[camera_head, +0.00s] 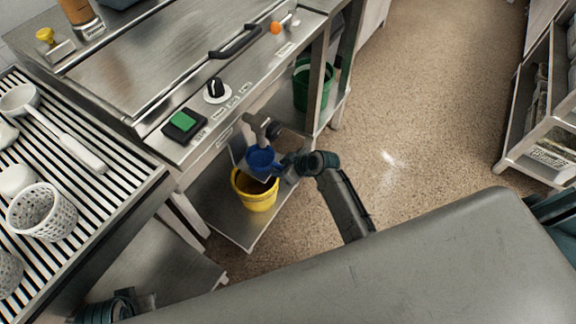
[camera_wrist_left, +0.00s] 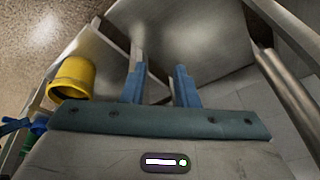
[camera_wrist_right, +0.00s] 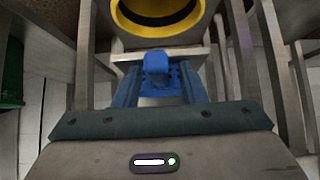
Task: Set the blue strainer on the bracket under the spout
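The blue strainer (camera_head: 261,159) is below the dark spout (camera_head: 266,129) at the counter's front and above the yellow bucket (camera_head: 257,196). It seems to sit at the bracket, a small pale plate (camera_head: 259,177), but contact is hard to see. My right gripper (camera_head: 285,166) is at the strainer's right side. In the right wrist view its fingers (camera_wrist_right: 160,88) stand apart, with the blue handle (camera_wrist_right: 156,63) between them and a gap visible. My left gripper (camera_head: 132,306) is low at the left edge; in the left wrist view its fingers (camera_wrist_left: 159,85) are apart and empty.
A slatted rack (camera_head: 115,165) at left holds white baskets (camera_head: 42,212) and a ladle (camera_head: 60,130). A green bucket (camera_head: 309,85) stands under the counter. A metal shelf (camera_head: 545,125) is at right. The floor (camera_head: 430,90) between is clear.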

